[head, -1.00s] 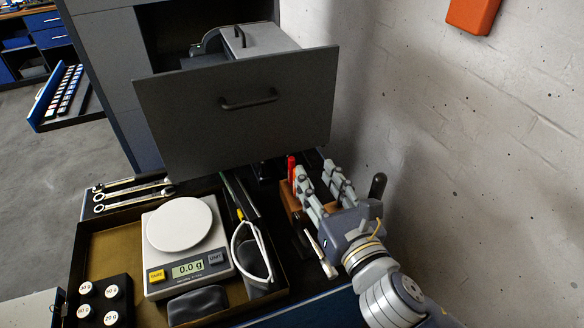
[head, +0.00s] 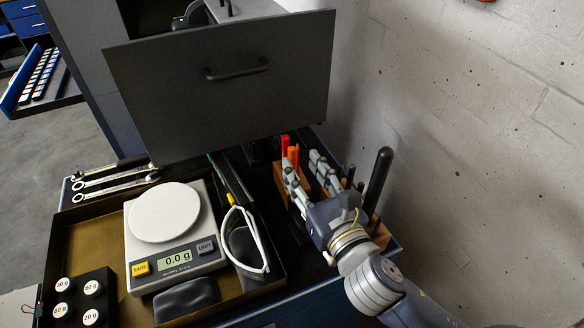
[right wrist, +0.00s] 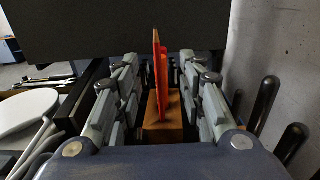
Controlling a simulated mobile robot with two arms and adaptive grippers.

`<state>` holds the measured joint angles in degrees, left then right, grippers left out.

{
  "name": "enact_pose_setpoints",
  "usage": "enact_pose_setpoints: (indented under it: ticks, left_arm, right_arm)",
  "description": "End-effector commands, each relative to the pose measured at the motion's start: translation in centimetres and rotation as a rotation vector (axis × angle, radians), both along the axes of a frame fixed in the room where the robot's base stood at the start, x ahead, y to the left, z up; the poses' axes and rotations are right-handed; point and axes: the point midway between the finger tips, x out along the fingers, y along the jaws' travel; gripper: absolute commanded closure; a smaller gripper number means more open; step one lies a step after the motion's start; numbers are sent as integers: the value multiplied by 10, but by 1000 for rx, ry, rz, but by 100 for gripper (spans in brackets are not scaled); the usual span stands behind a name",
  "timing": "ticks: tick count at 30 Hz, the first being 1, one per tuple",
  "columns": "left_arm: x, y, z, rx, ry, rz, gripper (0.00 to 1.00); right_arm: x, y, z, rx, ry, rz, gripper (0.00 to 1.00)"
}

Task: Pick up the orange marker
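The orange marker (head: 293,155) stands upright in a wooden holder beside a red marker (head: 285,143). The fingers hide part of the holder in the head view. My left gripper is not in view.
An open grey drawer (head: 222,85) overhangs just behind the markers. The concrete wall (head: 470,150) is to the right. Dark upright handles (head: 378,182) stand close to my right gripper. A scale (head: 177,255) reading 0.0 g and safety glasses (head: 262,245) lie in a tray at left.

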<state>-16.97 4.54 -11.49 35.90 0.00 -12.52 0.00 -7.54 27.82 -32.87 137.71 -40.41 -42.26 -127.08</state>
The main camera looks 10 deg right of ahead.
Motion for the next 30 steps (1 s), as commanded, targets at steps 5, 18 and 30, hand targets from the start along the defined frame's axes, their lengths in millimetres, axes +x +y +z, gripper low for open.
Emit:
enact_pose_setpoints:
  ticks: [5,18,30]
  left_arm:
    - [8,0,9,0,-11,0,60]
    - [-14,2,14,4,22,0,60]
    - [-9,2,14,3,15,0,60]
  right_arm:
    - [24,4,3,0,-2,-2,63]
    - [61,12,0,0,1,0,63]
    - [61,12,0,0,0,0,100]
